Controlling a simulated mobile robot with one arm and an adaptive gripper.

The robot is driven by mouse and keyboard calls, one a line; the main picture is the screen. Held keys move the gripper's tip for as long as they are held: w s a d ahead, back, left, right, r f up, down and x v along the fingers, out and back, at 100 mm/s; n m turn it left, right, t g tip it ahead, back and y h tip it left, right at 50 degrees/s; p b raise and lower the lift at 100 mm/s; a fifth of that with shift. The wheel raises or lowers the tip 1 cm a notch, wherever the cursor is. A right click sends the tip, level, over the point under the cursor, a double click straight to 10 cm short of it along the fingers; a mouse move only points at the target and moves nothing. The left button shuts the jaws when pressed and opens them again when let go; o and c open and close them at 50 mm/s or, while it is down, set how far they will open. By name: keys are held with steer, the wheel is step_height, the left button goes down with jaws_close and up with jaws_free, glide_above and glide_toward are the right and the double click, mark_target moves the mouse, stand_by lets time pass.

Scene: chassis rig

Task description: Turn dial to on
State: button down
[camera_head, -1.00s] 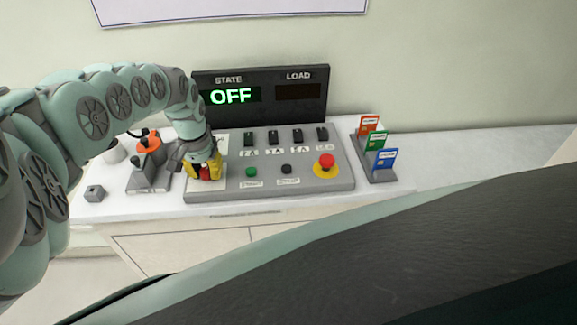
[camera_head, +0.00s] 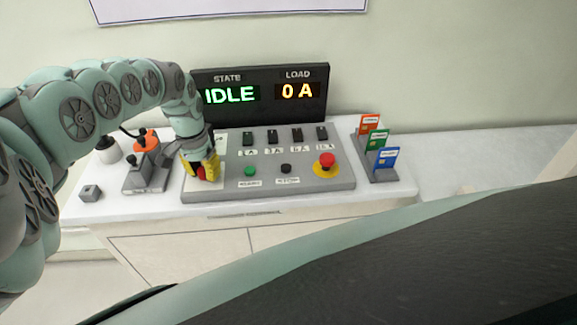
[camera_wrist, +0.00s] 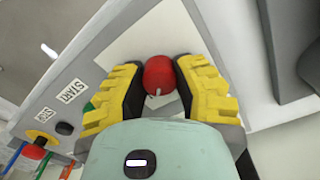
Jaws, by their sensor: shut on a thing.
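The dial is a red round knob (camera_wrist: 158,73) with a small white mark, seen between the yellow fingers in the wrist view. It sits at the left end of the grey control panel (camera_head: 340,181). My gripper (camera_head: 204,172) is shut on it from above; in the wrist view a yellow-and-black finger stands on each side (camera_wrist: 157,88). In the head view the fingers hide most of the knob, and its markings cannot be read. The black display board (camera_head: 266,114) behind the panel reads STATE "IDLE" in green and LOAD "0 A" in orange.
The panel also holds several black switches (camera_head: 272,137), a green button (camera_head: 250,171), a black button (camera_head: 286,168) and a red mushroom button (camera_head: 326,160) on yellow. A card rack (camera_head: 382,172) stands right; an orange-topped device (camera_head: 146,143) and grey block (camera_head: 91,192) stand left.

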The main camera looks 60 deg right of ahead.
mark_target(201, 169)
steer(key=c, duration=0.6)
jaws_free()
steer(key=shift+c, duration=0.2)
step_height(201, 169, up, 12)
steer(key=shift+w, duration=0.2)
